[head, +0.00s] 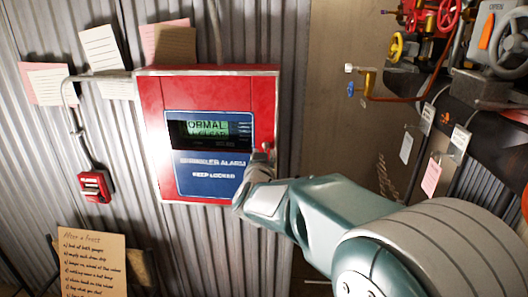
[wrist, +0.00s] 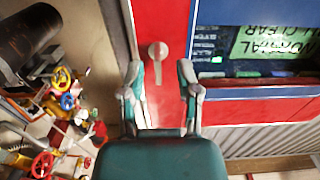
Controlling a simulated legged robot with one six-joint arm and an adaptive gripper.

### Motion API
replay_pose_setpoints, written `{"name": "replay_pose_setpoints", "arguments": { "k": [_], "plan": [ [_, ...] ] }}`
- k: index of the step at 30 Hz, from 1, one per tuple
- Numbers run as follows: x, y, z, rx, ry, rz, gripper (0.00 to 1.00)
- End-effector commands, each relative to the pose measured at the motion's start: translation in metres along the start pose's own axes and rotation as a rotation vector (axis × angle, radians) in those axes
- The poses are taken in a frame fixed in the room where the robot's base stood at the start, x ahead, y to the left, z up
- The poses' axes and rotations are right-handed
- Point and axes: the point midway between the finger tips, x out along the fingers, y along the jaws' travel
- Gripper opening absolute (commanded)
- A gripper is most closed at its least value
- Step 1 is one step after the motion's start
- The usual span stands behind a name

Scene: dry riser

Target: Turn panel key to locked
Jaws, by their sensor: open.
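The red alarm panel (head: 152,120) is on the corrugated wall in the head view, with a lit green display (head: 207,128) and a blue plate lettered "KEEP LOCKED". In the wrist view the panel's red face (wrist: 168,20) appears upside down. The pale grey panel key (wrist: 157,52) sticks out of this face. My gripper (wrist: 160,72) is open, with one finger on each side of the key and visible gaps between. In the head view my gripper (head: 252,178) is at the panel's lower right and hides most of the key area.
A small red call box (head: 95,186) hangs left of the panel, with a handwritten note (head: 92,262) below it. Paper notes are pinned above. Pipes and valves with red and yellow handwheels (head: 396,46) crowd the right side.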

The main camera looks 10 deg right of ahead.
Motion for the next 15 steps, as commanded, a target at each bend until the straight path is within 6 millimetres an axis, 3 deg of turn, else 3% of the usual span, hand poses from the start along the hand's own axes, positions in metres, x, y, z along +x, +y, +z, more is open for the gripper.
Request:
{"name": "replay_pose_setpoints", "arguments": {
  "k": [9,15],
  "plan": [
    [-0.067,-0.002,0.001,0.000,0.000,-0.003,0.43],
    [-0.090,-0.002,0.001,-0.001,0.000,-0.003,0.43]
  ]
}}
